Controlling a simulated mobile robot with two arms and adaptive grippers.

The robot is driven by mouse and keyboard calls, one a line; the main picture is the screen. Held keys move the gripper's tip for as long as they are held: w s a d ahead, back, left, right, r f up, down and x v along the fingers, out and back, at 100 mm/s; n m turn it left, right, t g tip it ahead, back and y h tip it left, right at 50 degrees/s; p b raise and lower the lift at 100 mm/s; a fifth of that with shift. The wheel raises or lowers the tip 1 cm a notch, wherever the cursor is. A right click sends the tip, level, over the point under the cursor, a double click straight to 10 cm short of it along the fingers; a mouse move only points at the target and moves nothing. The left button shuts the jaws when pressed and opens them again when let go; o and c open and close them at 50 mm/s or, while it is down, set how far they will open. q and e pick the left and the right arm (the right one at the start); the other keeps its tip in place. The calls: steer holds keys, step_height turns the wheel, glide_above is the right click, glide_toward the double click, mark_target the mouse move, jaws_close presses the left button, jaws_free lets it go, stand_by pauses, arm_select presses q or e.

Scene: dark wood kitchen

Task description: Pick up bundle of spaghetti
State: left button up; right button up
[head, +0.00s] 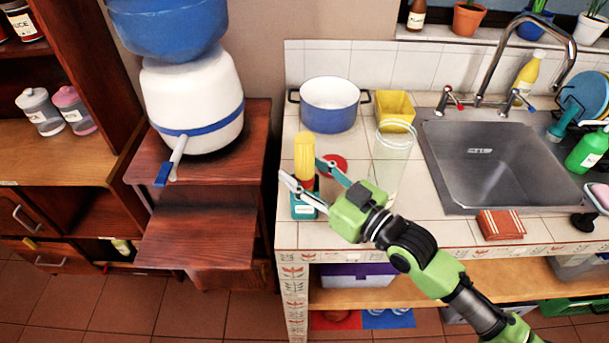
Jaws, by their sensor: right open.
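The bundle of spaghetti (304,147) appears to be the upright yellow bundle near the left edge of the tiled counter. Red shows just below its yellow part. My right gripper (302,171) comes in from the lower right. Its two fingers are spread, with one tip to the left of the bundle and the other to its right. I cannot tell whether either finger touches it. The lower part of the bundle is partly hidden by a finger. My left gripper is out of view.
A teal labelled container (305,207) stands just in front of the bundle. A round red item (335,165) lies behind the right finger. The sink (490,165) is to the right.

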jaws_close()
steer(key=shift+r, duration=0.1)
